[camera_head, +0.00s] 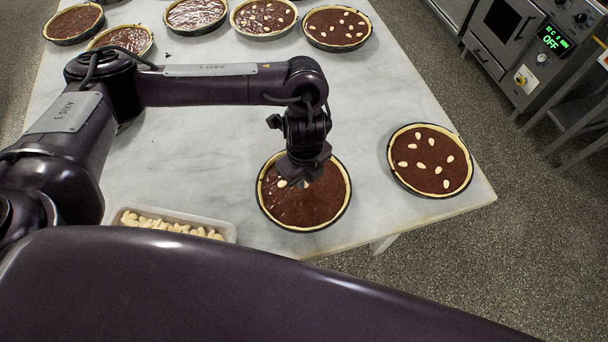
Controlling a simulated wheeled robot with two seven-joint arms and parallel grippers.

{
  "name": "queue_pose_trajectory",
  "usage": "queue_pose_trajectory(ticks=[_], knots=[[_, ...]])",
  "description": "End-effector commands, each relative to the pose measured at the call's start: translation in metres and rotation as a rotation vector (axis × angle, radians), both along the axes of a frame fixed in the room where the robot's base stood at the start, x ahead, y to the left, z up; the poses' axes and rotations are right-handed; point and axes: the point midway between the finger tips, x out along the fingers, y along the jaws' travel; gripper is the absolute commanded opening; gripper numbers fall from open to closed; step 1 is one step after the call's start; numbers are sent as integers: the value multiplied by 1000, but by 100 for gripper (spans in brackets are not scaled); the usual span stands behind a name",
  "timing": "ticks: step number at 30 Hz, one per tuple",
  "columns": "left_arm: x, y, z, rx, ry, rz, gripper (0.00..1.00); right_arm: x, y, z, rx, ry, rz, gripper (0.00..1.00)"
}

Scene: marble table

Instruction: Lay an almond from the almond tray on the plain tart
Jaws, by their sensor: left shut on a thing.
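The plain tart (308,210) is a round chocolate tart in a dark tin near the front middle of the marble table. My left gripper (301,178) points down over its upper half and is shut on an almond. A pale almond (282,183) shows at the left side of the fingertips; I cannot tell whether it is between the jaws or on the filling. The rest of the tart's visible surface is bare. The almond tray (228,230) is pale, full of almonds, and stands left of the tart, partly hidden by my arm. My right gripper is not in view.
An almond-topped tart (430,160) stands to the right near the table's edge. The marble (370,100) between is clear. An oven (510,40) stands beyond the table at right.

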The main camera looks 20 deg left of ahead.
Motion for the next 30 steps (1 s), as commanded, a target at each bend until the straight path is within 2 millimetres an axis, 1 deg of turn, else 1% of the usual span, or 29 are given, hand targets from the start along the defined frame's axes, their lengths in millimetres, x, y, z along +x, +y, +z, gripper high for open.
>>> queue_pose_trajectory(ticks=[18,27,28,30], knots=[[0,0,-13,0,0,1,0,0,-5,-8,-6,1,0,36],[0,0,-13,0,0,0,0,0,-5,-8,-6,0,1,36],[0,0,-13,0,0,0,13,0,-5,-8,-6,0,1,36],[0,0,-13,0,0,0,22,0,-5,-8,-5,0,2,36]])
